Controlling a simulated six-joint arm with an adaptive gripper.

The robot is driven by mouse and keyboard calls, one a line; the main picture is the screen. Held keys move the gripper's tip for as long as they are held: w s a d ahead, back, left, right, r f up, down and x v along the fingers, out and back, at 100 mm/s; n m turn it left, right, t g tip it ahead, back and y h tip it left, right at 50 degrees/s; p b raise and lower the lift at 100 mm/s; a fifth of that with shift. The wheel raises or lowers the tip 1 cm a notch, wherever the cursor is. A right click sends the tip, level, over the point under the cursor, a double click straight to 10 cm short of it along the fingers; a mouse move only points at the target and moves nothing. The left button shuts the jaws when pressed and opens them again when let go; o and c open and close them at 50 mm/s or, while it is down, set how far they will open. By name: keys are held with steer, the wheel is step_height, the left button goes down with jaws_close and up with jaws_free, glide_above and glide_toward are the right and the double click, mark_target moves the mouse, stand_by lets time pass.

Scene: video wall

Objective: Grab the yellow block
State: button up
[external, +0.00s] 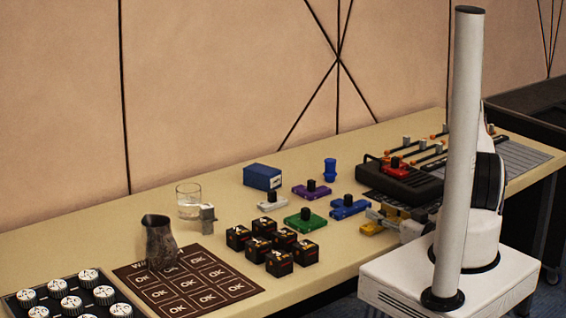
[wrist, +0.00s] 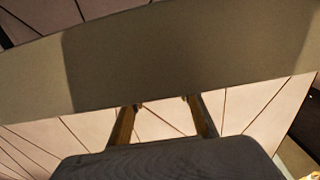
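In the external view the yellow block (external: 371,229) lies on the table near its front edge, left of my arm's base. It is partly hidden by the grey metal parts of my gripper (external: 376,215), which is low over or beside it. I cannot tell whether they touch. In the wrist view the two fingers of my gripper (wrist: 162,102) stand apart with a clear gap between them. Nothing shows in the gap, and no yellow block can be made out there.
Blue (external: 350,207), green (external: 305,220), purple (external: 311,191) and white (external: 272,202) knobbed blocks lie to the left. A black device with a red block (external: 394,165) is behind. Several black cubes (external: 279,262), a jug (external: 161,243) and a glass (external: 188,200) stand farther left.

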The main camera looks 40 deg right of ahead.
mark_target(382, 211)
jaws_close()
steer(key=shift+r, duration=0.2)
stand_by(0.4)
steer(key=shift+r, duration=1.65)
steer(key=shift+s+d+f, duration=0.1)
steer(key=shift+s+f, duration=0.05)
steer(key=shift+s, duration=0.45)
steer(key=s, duration=1.6)
steer(key=shift+s, duration=0.35)
